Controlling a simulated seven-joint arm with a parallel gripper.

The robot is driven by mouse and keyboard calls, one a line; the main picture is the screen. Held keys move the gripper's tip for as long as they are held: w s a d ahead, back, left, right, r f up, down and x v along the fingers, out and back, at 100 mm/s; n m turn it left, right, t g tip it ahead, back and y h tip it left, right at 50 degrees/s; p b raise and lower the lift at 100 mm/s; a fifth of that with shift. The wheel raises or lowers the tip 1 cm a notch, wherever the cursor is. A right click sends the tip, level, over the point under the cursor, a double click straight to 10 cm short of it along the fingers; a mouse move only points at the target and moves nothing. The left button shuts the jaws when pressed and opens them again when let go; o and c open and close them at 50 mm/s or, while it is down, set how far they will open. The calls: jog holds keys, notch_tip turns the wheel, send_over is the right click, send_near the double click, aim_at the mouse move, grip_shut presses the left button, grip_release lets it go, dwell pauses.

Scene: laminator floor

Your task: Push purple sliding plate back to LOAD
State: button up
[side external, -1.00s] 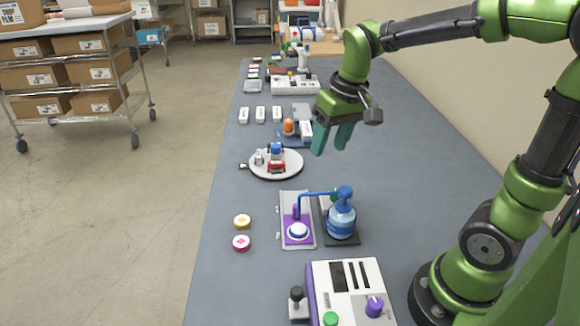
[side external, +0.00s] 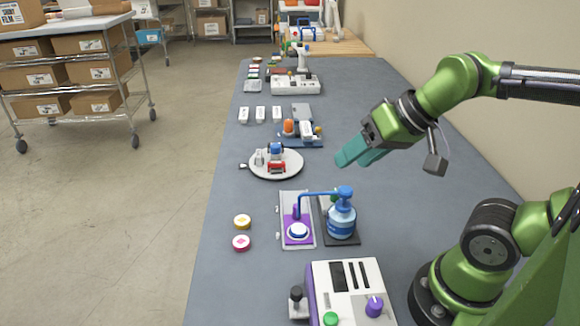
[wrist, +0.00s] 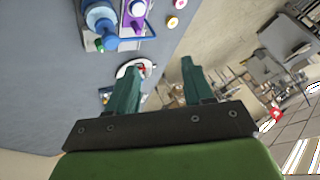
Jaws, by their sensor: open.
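The purple sliding plate (side external: 305,229) lies in a pale tray beside the blue bottle (side external: 341,220) in the side view. In the wrist view the purple plate (wrist: 127,43) shows at the upper left, past the fingers, next to the blue bottle (wrist: 100,17).
A white turntable (side external: 276,165) with small parts stands behind the plate. A white and purple machine (side external: 347,290) stands in front. Yellow (side external: 242,222) and magenta (side external: 241,242) discs lie left of the plate. The table right of the turntable is clear.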

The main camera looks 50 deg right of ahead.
jog(key=shift+f, duration=0.1)
jog(key=shift+c, duration=0.2)
jog(key=m+g+h, duration=0.2)
jog(key=m+g, duration=0.1)
jog(key=g, duration=0.4)
send_over(296, 205)
jog(key=shift+f, duration=3.4)
notch_tip(296, 205, down, 16)
jog(key=shift+s+f, duration=0.1)
jog(key=shift+f, duration=0.1)
grip_shut()
